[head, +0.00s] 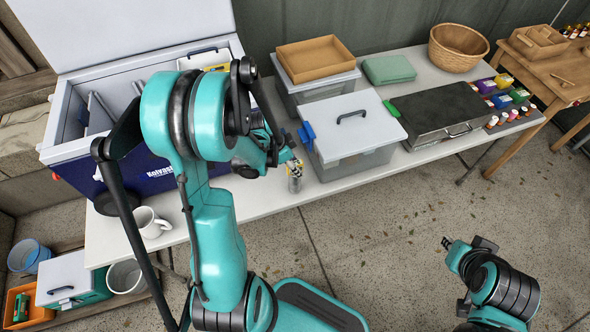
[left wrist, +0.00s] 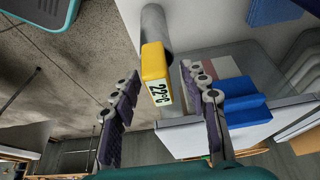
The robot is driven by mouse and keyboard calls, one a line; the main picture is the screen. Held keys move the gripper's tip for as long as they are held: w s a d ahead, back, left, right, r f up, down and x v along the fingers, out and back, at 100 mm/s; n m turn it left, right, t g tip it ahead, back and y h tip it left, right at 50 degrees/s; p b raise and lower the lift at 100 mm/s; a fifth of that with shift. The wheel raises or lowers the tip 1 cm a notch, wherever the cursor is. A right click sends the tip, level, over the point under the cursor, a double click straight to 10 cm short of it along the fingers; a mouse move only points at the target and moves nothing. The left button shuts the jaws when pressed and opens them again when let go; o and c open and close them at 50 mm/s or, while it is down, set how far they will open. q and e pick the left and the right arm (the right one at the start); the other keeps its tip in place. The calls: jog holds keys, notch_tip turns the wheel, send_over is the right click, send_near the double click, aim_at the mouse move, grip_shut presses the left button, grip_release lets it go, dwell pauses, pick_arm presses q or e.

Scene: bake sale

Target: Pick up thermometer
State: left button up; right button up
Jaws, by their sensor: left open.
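The thermometer (left wrist: 154,66) has a yellow block head with a display reading 22°C in the left wrist view. Its head also shows small in the head view (head: 293,167), at the table's front edge. A grey metal cylinder (left wrist: 156,28) is behind the head in the left wrist view; the probe is hidden. My left gripper (left wrist: 160,84) is open, with one finger on each side of the yellow head and visible gaps to both. In the head view my left gripper (head: 287,150) is just above the thermometer. My right gripper (head: 448,243) hangs over the floor, away from the table.
A lidded grey bin (head: 352,120) with a blue latch (left wrist: 240,103) stands close beside the thermometer. A white mug (head: 148,222) and an open cooler (head: 120,180) are at left. A dark griddle-like box (head: 440,115) is at right.

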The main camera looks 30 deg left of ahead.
pick_arm(q)
jog(key=shift+r, duration=0.1)
grip_shut()
